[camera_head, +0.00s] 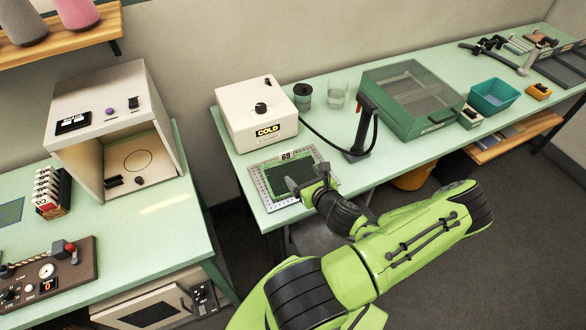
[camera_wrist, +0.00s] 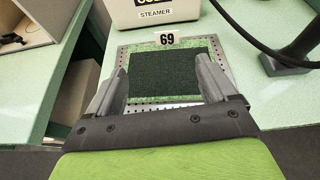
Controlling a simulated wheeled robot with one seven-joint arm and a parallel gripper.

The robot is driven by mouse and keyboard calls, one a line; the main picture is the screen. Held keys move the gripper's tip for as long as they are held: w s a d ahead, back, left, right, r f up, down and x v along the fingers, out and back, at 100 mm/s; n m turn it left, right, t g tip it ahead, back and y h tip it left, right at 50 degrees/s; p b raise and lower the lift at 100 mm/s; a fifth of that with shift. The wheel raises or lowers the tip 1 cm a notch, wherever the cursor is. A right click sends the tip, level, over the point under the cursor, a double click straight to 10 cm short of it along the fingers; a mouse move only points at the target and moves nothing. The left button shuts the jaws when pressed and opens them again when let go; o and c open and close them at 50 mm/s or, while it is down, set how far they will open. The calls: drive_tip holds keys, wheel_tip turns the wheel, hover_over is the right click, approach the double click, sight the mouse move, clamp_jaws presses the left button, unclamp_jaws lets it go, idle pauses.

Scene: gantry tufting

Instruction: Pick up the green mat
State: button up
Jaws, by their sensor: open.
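The green mat (camera_wrist: 172,70) is a dark green rectangle lying flat on a perforated metal plate (camera_wrist: 121,57) near the table's front edge. A tag reading 69 (camera_wrist: 166,39) is at its far edge. In the head view the mat (camera_head: 283,178) is partly covered by my gripper (camera_head: 308,182). My gripper in the wrist view (camera_wrist: 164,75) is open, with one finger toward the left side of the mat and one toward the right. Nothing is held between the fingers. Whether the fingertips touch the mat or plate I cannot tell.
A white box marked COLD and STEAMER (camera_head: 257,114) stands just behind the plate. A black cable runs from it to an upright handheld tool (camera_head: 361,128) at the right. A green lidded case (camera_head: 412,93) and teal bin (camera_head: 493,97) stand farther right. A gap separates the left table (camera_head: 150,218).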

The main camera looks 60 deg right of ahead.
drive_tip(key=m, duration=0.1)
approach(288, 164)
drive_tip(key=shift+h, duration=0.3)
drive_tip(key=w+d+r, duration=0.2)
drive_tip(key=w, duration=0.1)
drive_tip(key=shift+w+d+r, duration=0.2)
drive_tip(key=shift+d+r, duration=0.05)
drive_tip(key=shift+r, duration=0.05)
drive_tip(key=x, duration=0.5)
drive_tip(key=shift+w+f, duration=0.2)
drive_tip(key=shift+w, duration=0.2)
drive_tip(key=shift+s, duration=0.1)
drive_tip(key=shift+c, duration=1.3)
drive_tip(key=c, duration=1.2)
